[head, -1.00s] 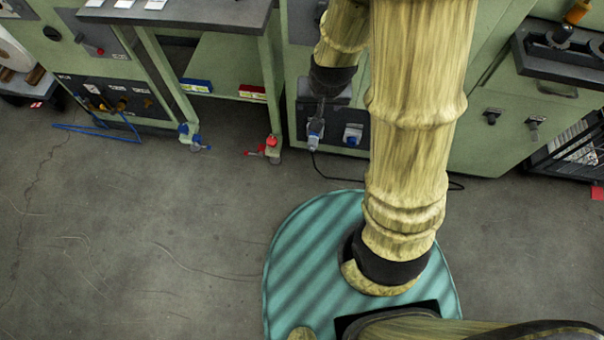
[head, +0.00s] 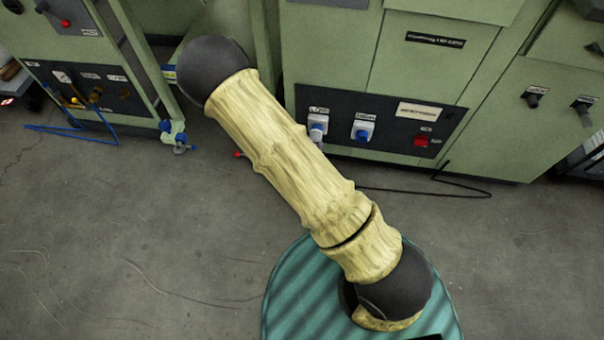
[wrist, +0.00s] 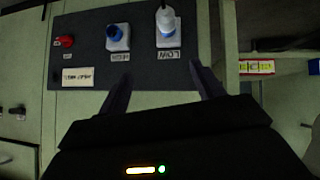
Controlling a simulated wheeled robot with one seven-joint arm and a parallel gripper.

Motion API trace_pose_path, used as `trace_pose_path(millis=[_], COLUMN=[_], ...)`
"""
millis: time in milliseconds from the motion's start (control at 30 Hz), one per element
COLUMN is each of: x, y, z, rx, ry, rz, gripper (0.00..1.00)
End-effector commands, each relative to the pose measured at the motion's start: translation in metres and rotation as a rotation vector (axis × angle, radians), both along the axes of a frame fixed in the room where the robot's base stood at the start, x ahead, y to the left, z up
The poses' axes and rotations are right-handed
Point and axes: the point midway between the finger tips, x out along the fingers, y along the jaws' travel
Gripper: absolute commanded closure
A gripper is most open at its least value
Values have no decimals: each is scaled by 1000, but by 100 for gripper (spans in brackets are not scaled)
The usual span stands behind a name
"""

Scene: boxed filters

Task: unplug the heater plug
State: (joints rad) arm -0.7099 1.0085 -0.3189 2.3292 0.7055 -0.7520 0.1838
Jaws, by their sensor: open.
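A grey-white plug with a blue part sits in the left socket of the dark panel in the head view (head: 317,131). In the upside-down wrist view the same plug (wrist: 167,24) is at the top, right of centre. I take it to be the heater plug. My gripper (wrist: 162,85) is open and empty, its two fingers pointing toward the panel. The plug lies beyond the fingertips, apart from them, near the right finger's side. My gripper does not show in the head view.
A second socket with a blue front (head: 362,130) sits beside the plug. A red switch (head: 421,141) and label plate are further along the panel (head: 385,112). A black cable (head: 420,192) lies on the floor. A bench leg with a blue clamp (head: 176,137) stands left. Open floor is in front.

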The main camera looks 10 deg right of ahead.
Motion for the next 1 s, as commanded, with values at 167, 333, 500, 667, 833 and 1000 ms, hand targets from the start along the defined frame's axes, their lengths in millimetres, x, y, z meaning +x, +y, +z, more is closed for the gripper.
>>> trace_pose_path(millis=[167, 333, 500, 667, 833, 1000], x=[4, 7, 9, 9, 9, 16], y=[4, 5, 7, 7, 7, 3], z=[-74, -110, -117, -115, -115, -120], rx=[-110, -196, -231, -233, -232, -231], ry=[-115, -223, -277, -280, -278, -277], rz=[41, 81, 101, 101, 100, 101], gripper=[33, 33, 33, 33, 33, 33])
